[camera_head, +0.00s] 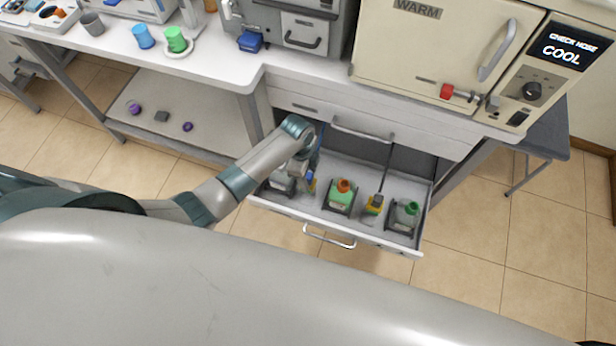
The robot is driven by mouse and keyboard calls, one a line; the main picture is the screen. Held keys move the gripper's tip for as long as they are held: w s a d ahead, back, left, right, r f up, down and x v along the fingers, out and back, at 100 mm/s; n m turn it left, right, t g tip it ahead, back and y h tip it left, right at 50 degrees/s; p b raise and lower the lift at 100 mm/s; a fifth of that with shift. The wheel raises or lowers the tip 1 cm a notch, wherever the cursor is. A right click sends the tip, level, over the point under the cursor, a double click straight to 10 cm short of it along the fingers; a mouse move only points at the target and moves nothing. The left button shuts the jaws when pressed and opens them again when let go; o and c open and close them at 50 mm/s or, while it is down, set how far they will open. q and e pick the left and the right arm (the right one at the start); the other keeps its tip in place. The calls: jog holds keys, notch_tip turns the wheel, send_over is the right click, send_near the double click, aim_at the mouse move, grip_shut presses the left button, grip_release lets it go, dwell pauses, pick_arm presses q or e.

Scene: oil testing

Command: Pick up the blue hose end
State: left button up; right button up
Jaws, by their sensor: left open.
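My left arm reaches from the left into the open drawer (385,232). My left gripper (306,178) is over the drawer's left part, small and partly hidden by my wrist, and it is open. A small blue piece with some yellow (312,184) shows right at the gripper; I cannot tell whether it is the blue hose end or touches the fingers. A grey holder (281,184) sits at the drawer's left, partly covered by the gripper. My right gripper is not in view.
The drawer also holds a green unit with an orange cap (341,193), a yellow piece (375,204) and a green-capped unit (406,214).

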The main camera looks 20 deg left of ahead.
aim_at(309, 176)
pick_arm(q)
jog(key=shift+f, duration=0.1)
dwell(0.4)
jog(key=c, duration=1.1)
jog(key=shift+c, duration=0.2)
jog(key=shift+r, duration=0.9)
notch_tip(309, 176, up, 2)
jog(key=shift+r+b, duration=0.2)
jog(key=shift+b, duration=0.35)
jog(key=s+d+r+b, duration=0.1)
jog(key=s+d+r, duration=0.6)
jog(key=s+d, duration=0.1)
jog(key=shift+s+d+b, duration=0.15)
jog(key=shift+b, duration=0.25)
